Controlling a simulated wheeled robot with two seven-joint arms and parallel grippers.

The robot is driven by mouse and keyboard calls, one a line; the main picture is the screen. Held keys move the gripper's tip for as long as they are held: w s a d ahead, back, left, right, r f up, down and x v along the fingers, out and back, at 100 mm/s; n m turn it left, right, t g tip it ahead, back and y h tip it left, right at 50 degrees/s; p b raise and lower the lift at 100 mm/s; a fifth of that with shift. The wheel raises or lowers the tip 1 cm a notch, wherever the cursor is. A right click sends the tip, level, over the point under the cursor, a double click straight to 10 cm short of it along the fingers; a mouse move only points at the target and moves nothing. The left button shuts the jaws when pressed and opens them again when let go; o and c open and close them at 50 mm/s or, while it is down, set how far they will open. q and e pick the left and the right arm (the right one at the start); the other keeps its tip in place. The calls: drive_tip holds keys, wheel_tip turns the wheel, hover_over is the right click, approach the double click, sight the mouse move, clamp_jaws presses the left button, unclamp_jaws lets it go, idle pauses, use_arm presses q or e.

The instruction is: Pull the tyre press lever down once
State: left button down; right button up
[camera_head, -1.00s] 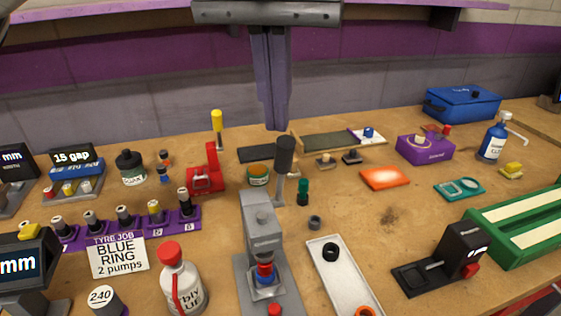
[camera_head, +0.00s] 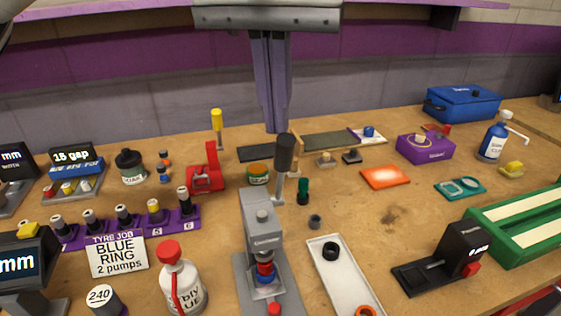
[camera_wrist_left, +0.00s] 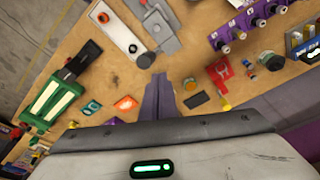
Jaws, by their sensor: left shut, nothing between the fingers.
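The grey tyre press (camera_head: 261,210) stands on the bench at the front middle. Its lever (camera_head: 285,155) has a black grip and stands upright behind the press head. A blue and red part sits under the head. The press also shows in the left wrist view (camera_wrist_left: 160,22), with the lever's dark grip end (camera_wrist_left: 146,60) towards the fingers. My left gripper (camera_head: 273,128) hangs above and behind the lever, its purple fingers together and empty, apart from the grip. It shows in the left wrist view too (camera_wrist_left: 158,82). My right gripper is not in view.
A white tray (camera_head: 331,275) with a black ring lies right of the press. A red-capped bottle (camera_head: 180,280) and a "BLUE RING 2 pumps" card (camera_head: 118,256) stand left. A red tool (camera_head: 206,175) and a yellow-handled driver (camera_head: 217,122) stand behind left.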

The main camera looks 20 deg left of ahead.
use_arm(q)
drive_tip(key=shift+f+b, duration=0.6)
drive_tip(key=shift+f, duration=0.75)
drive_tip(key=shift+s+d, duration=0.1)
drive_tip(key=shift+s, duration=0.05)
